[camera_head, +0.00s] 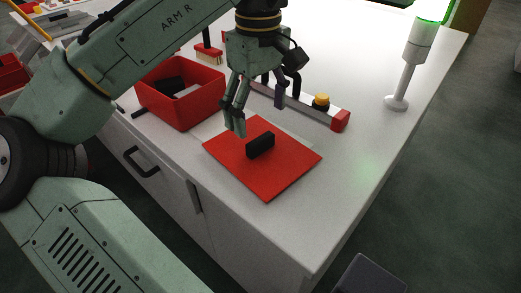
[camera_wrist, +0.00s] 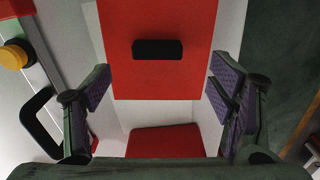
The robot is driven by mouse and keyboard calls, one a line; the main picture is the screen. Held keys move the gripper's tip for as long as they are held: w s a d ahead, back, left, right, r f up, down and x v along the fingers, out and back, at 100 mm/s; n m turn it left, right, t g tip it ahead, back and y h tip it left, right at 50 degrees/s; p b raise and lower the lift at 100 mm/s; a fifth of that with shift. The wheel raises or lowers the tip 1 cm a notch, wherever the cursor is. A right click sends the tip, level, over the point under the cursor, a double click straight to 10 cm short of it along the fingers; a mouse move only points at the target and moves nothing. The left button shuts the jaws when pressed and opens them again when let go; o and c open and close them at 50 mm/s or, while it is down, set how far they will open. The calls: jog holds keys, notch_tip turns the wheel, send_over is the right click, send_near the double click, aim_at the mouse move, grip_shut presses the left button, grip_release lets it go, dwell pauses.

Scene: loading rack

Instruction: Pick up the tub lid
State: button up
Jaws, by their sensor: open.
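The tub lid (camera_head: 285,163) is a flat red square lying on the white worktop, with a black block handle (camera_head: 261,145) at its middle. In the wrist view the lid (camera_wrist: 160,80) fills the top centre, and its handle (camera_wrist: 158,49) lies crosswise. My gripper (camera_head: 258,115) is open and empty above the lid's far left side in the head view. In the wrist view the fingers of my gripper (camera_wrist: 160,88) stand wide apart on either side, with the handle ahead of them, beyond their tips in the picture. Nothing touches the handle.
An open red tub (camera_head: 196,107) with dark contents stands left of the lid. A grey rail with a red end (camera_head: 341,121) and a yellow knob (camera_head: 321,100) lies behind. A lamp post (camera_head: 397,102) stands at right. The worktop (camera_head: 310,225) is clear in front.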

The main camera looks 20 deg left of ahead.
aim_at(261, 139)
notch_tip(261, 139, down, 7)
jog(key=shift+w+d+f+p, duration=0.1)
jog(key=shift+d+f+p, duration=0.05)
jog(key=shift+p, duration=0.35)
jog(key=shift+c, duration=0.4)
jog(key=c, duration=1.2)
